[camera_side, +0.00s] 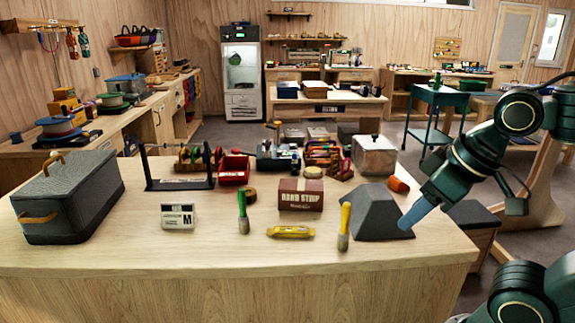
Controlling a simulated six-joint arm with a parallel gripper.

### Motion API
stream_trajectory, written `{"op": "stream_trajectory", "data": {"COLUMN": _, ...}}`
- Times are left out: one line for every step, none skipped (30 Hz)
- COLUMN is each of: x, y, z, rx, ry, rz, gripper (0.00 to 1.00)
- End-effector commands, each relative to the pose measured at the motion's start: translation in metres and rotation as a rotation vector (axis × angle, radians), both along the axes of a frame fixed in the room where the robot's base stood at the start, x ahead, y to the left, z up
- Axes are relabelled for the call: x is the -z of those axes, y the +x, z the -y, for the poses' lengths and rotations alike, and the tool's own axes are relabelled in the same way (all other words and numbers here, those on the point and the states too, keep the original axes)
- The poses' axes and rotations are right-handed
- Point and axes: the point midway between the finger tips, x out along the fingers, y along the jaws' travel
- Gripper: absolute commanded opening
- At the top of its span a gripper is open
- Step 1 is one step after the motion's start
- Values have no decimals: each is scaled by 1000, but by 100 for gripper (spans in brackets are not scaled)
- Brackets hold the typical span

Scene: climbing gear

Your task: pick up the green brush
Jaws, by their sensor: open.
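The green brush (242,212) is on the wooden table near the middle front. Its green handle points up in the picture and its pale bristle end is toward the front edge. A similar brush with a yellow handle (344,227) is to its right. My gripper (412,222) is at the right, beside the dark grey sloped block and well apart from the green brush. Its blue end points down and left. The gap between the fingers is hard to make out at this size, and nothing shows held in it.
The dark grey sloped block (375,208) stands near my gripper. A large grey case (70,198) fills the left. The front strip is clear.

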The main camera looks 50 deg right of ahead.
Motion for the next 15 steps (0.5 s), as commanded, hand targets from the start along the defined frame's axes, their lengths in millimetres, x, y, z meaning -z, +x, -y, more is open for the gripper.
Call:
{"op": "stream_trajectory", "data": {"x": 0, "y": 0, "z": 0, "rx": 0, "ry": 0, "rz": 0, "gripper": 46}}
{"op": "stream_trajectory", "data": {"x": 0, "y": 0, "z": 0, "rx": -1, "ry": 0, "rz": 0, "gripper": 46}}
{"op": "stream_trajectory", "data": {"x": -1, "y": 1, "z": 0, "rx": -4, "ry": -2, "rz": -1, "gripper": 46}}
{"op": "stream_trajectory", "data": {"x": -2, "y": 2, "z": 0, "rx": -6, "ry": -3, "rz": -1, "gripper": 46}}
{"op": "stream_trajectory", "data": {"x": -3, "y": 3, "z": 0, "rx": -11, "ry": -6, "rz": -2, "gripper": 46}}
{"op": "stream_trajectory", "data": {"x": -4, "y": 4, "z": 0, "rx": -18, "ry": -9, "rz": -5, "gripper": 46}}
{"op": "stream_trajectory", "data": {"x": -6, "y": 6, "z": 0, "rx": -25, "ry": -12, "rz": -8, "gripper": 46}}
{"op": "stream_trajectory", "data": {"x": -8, "y": 8, "z": 0, "rx": -34, "ry": -17, "rz": -12, "gripper": 46}}
{"op": "stream_trajectory", "data": {"x": -11, "y": 12, "z": 0, "rx": -49, "ry": -24, "rz": -16, "gripper": 46}}
{"op": "stream_trajectory", "data": {"x": -13, "y": 15, "z": -1, "rx": -63, "ry": -31, "rz": -21, "gripper": 46}}
{"op": "stream_trajectory", "data": {"x": -17, "y": 19, "z": -1, "rx": -78, "ry": -38, "rz": -25, "gripper": 46}}
{"op": "stream_trajectory", "data": {"x": -21, "y": 24, "z": -1, "rx": -101, "ry": -49, "rz": -32, "gripper": 46}}
{"op": "stream_trajectory", "data": {"x": -25, "y": 29, "z": -1, "rx": -120, "ry": -58, "rz": -38, "gripper": 46}}
{"op": "stream_trajectory", "data": {"x": -28, "y": 34, "z": -2, "rx": -142, "ry": -68, "rz": -45, "gripper": 46}}
{"op": "stream_trajectory", "data": {"x": -33, "y": 41, "z": -2, "rx": -172, "ry": -82, "rz": -54, "gripper": 46}}
